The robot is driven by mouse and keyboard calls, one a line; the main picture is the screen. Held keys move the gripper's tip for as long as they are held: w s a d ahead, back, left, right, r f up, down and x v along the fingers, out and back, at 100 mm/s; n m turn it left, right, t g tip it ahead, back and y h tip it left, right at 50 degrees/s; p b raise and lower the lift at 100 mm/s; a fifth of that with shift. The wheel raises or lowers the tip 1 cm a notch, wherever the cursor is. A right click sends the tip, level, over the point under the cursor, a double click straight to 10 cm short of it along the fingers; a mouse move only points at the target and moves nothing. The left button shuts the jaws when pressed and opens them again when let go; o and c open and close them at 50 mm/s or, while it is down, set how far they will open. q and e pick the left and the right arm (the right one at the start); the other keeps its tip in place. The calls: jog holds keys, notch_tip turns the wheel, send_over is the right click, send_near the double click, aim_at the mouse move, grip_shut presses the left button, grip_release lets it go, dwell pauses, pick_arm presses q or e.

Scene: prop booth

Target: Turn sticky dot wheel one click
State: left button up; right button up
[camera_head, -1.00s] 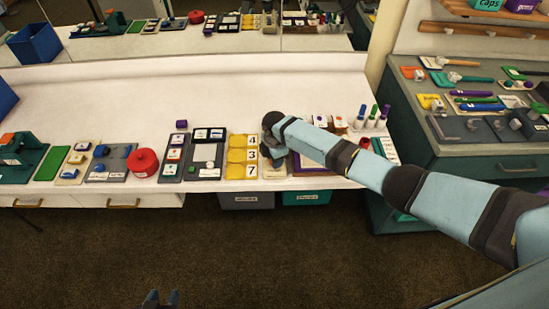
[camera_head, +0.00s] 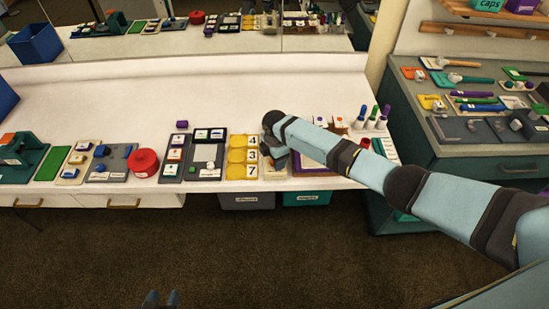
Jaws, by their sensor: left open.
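I cannot surely pick out the sticky dot wheel at this size. A round red thing (camera_head: 143,162) stands on the white counter, left of the middle. A pale board (camera_head: 272,173) lies under the end of my right arm, and what is on it is mostly hidden. My right gripper (camera_head: 275,160) points down over that board, right of the yellow tags; its fingers are too dark and small to read, and contact is unclear.
Dark boards (camera_head: 206,160), a green mat (camera_head: 52,163) and marker pens (camera_head: 373,117) line the white counter (camera_head: 100,110). A grey-green side bench (camera_head: 468,150) holds tools.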

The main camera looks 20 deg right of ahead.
notch_tip(320, 180, up, 13)
jog(key=shift+s+r+b, duration=0.15)
jog(key=shift+r+b, duration=0.05)
jog(key=shift+b, duration=0.15)
dwell(0.3)
jog(key=s+a+f+m+t+y+p, duration=0.1)
jog(key=s+a+f+m+t+y, duration=0.1)
jog(key=s+a+f+m, duration=0.35)
jog(key=s+a+f+m+t+y, duration=0.2)
jog(key=s+f, duration=0.5)
jog(key=s, duration=0.3)
jog(key=s+d+r+m+t, duration=0.1)
jog(key=s+d+m+t, duration=0.2)
jog(key=s, duration=0.6)
jog(key=s+d+r+m+t+p, duration=0.1)
jog(key=s+d+m+t, duration=0.2)
jog(key=s, duration=0.7)
jog(key=d+m, duration=0.2)
jog(key=m, duration=0.1)
jog(key=shift+m+t+h, duration=0.35)
jog(key=shift+t+h, duration=0.05)
